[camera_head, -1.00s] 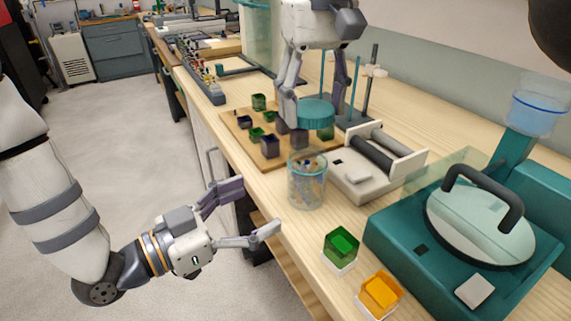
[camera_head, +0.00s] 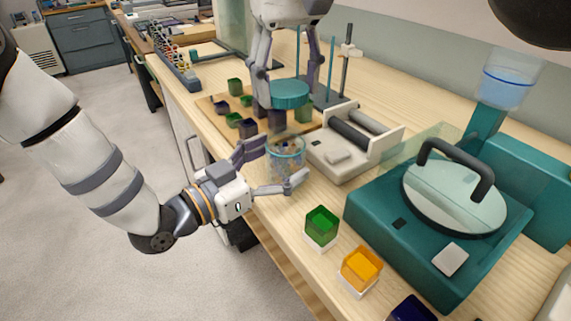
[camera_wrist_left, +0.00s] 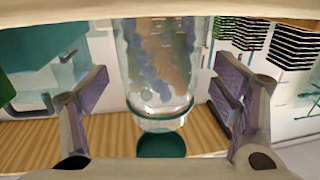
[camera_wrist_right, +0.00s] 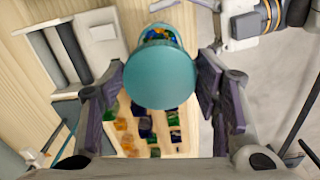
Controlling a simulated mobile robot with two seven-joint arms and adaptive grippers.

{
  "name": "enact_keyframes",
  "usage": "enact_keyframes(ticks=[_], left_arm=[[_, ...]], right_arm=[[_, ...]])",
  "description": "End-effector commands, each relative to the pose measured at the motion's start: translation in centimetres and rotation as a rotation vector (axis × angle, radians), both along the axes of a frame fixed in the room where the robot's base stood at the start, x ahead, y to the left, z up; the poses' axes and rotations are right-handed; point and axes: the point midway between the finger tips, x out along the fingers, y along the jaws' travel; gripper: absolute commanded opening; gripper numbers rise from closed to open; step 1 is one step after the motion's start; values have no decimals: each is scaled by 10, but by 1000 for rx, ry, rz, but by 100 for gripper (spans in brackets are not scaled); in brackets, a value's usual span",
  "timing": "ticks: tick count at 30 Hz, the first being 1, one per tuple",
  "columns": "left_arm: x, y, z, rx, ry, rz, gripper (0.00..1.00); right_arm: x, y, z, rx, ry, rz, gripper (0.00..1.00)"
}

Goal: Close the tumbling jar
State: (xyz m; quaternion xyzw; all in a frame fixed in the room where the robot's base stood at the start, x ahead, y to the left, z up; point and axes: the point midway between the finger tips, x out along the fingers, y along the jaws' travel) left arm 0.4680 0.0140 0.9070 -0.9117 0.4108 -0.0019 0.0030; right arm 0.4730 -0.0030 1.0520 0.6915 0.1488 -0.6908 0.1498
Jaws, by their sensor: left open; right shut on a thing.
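The clear tumbling jar (camera_head: 287,161) stands upright near the bench's front edge with small coloured pieces inside. It also shows in the left wrist view (camera_wrist_left: 155,75). My left gripper (camera_head: 284,160) is open, its fingers on either side of the jar; the left wrist view shows gaps at both sides. My right gripper (camera_head: 290,97) is shut on the round teal lid (camera_head: 290,94) and holds it above and apart from the jar. In the right wrist view the lid (camera_wrist_right: 158,80) sits between the fingers and hides part of the jar behind it.
A roller machine (camera_head: 352,143) stands just right of the jar. A wooden board (camera_head: 215,117) with several coloured cubes lies behind it. Green (camera_head: 321,226) and orange (camera_head: 360,268) cubes on white bases and a teal machine (camera_head: 440,230) are at the front right.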

Motion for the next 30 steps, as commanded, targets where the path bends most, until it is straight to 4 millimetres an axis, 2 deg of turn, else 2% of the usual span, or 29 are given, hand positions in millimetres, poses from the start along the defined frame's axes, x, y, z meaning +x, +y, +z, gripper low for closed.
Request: enact_keyframes(ticks=[6,15,25,27,30], left_arm=[[13,-15,0,1,1,0,81],[14,-16,0,1,2,0,81],[14,-16,0,0,1,0,7],[14,-16,0,0,1,0,7],[14,-16,0,0,1,0,7]], right_arm=[[0,0,0,0,0,0,46],[0,0,0,0,0,0,46],[0,0,0,0,0,0,46],[0,0,-2,-1,0,0,46],[0,-1,-16,-3,1,1,46]])
